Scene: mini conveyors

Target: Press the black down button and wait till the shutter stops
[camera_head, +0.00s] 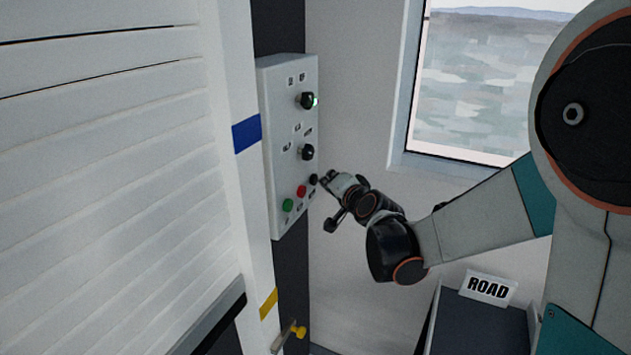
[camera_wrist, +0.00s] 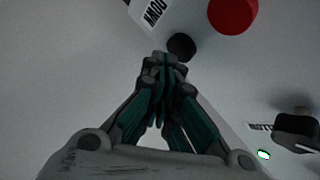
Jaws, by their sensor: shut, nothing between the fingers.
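The white control box (camera_head: 275,130) is on the wall beside the shutter. Its small black button (camera_head: 313,179) is at the end of a row with a red button (camera_head: 301,191) and a green button (camera_head: 288,205). My gripper (camera_head: 324,178) is shut and empty, with its tips right by the black button. In the wrist view the shut fingertips (camera_wrist: 166,60) point at the black button (camera_wrist: 181,46), beside a "DOWN" label (camera_wrist: 153,13). I cannot tell whether they touch it. The white slatted shutter (camera_head: 110,170) fills the left, its dark bottom edge (camera_head: 210,318) low in the picture.
A yellow-tipped lever (camera_head: 299,331) is below the box. A "ROAD" sign (camera_head: 488,288) stands at the lower right, under a window (camera_head: 490,80).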

